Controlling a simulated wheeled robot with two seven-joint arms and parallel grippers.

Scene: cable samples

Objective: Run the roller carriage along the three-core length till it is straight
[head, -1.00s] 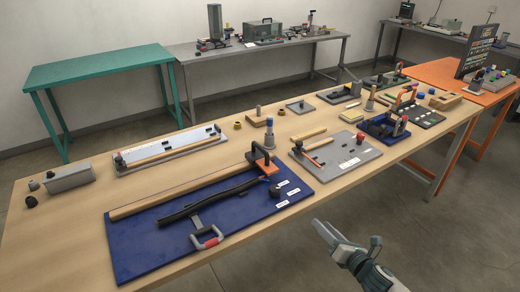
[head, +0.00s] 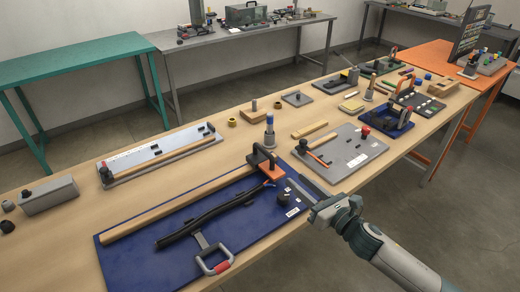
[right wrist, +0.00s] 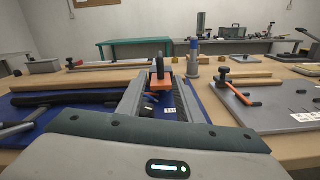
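The blue board (head: 130,262) lies on the near part of the wooden table. The black three-core length (head: 205,222) lies along it, slightly bent, its coloured core ends near an orange clamp (head: 278,168). The roller carriage (head: 216,262), grey with a red-marked handle, sits at the cable's near side, its handle over the board's front edge. My right gripper (head: 300,188) is at the board's right end, apart from the carriage. In the right wrist view its two fingers are apart with nothing between them, and the clamp (right wrist: 160,78) shows beyond. My left gripper is out of view.
A wooden strip (head: 180,205) lies along the board behind the cable. A small black knob (head: 283,199) stands near my right fingers. A grey board (head: 345,150) with a red knob lies to the right. A white-topped board (head: 160,155) lies behind.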

